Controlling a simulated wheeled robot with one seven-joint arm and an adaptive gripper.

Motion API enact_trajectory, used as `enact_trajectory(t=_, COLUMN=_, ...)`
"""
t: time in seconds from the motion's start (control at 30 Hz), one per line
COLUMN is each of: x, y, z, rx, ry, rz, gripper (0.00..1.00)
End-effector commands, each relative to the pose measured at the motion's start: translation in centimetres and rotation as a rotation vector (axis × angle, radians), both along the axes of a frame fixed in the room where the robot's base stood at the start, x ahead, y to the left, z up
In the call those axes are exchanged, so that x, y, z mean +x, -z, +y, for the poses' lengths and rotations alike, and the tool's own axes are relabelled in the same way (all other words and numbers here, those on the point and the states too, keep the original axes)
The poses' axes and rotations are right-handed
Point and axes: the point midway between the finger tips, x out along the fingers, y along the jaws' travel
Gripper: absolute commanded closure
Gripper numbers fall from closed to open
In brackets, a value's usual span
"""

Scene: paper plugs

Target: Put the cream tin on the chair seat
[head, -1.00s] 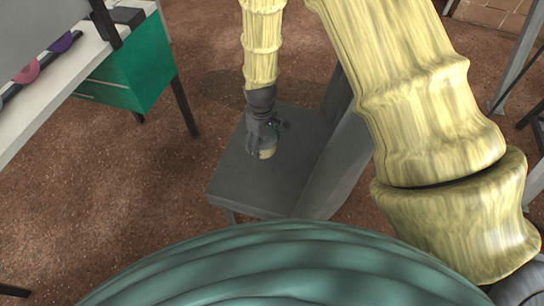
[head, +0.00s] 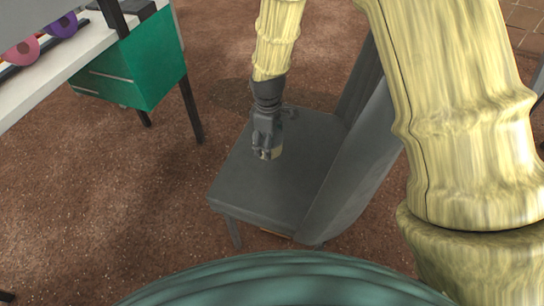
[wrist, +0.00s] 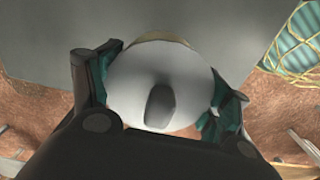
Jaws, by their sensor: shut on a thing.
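The cream tin (head: 276,152) is between the fingers of my gripper (head: 266,154), over the grey chair seat (head: 245,190). In the wrist view the tin (wrist: 185,75) shows as a round pale top with a dark grey oval mark, and the fingers of my gripper (wrist: 160,100) close on it from both sides. The grey seat (wrist: 215,25) lies beyond it. In the head view the gripper partly hides the tin. I cannot tell whether the tin's bottom touches the seat.
The chair's grey backrest (head: 350,165) rises at the right of the seat. A white bench (head: 60,75) with a green drawer unit (head: 140,75) stands at the left, with a pink roll (head: 22,50) and a purple roll (head: 63,25) on it. Brown floor (head: 110,190) is clear between.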

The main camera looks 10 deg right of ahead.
Motion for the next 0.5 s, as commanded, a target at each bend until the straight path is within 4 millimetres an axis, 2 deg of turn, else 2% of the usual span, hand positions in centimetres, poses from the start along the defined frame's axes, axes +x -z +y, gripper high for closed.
enact_trajectory(t=0.03, x=-0.1, y=1.2, z=0.0, rx=-0.001, ry=0.000, rz=0.003, gripper=0.48)
enact_trajectory(t=0.13, x=-0.1, y=2.8, z=0.0, rx=-0.001, ry=0.000, rz=0.003, gripper=0.48)
enact_trajectory(t=0.37, x=0.0, y=4.5, z=0.0, rx=-0.001, ry=0.001, rz=0.001, gripper=0.48)
enact_trajectory(t=0.5, x=0.0, y=6.2, z=0.0, rx=0.000, ry=0.002, rz=0.000, gripper=0.48)
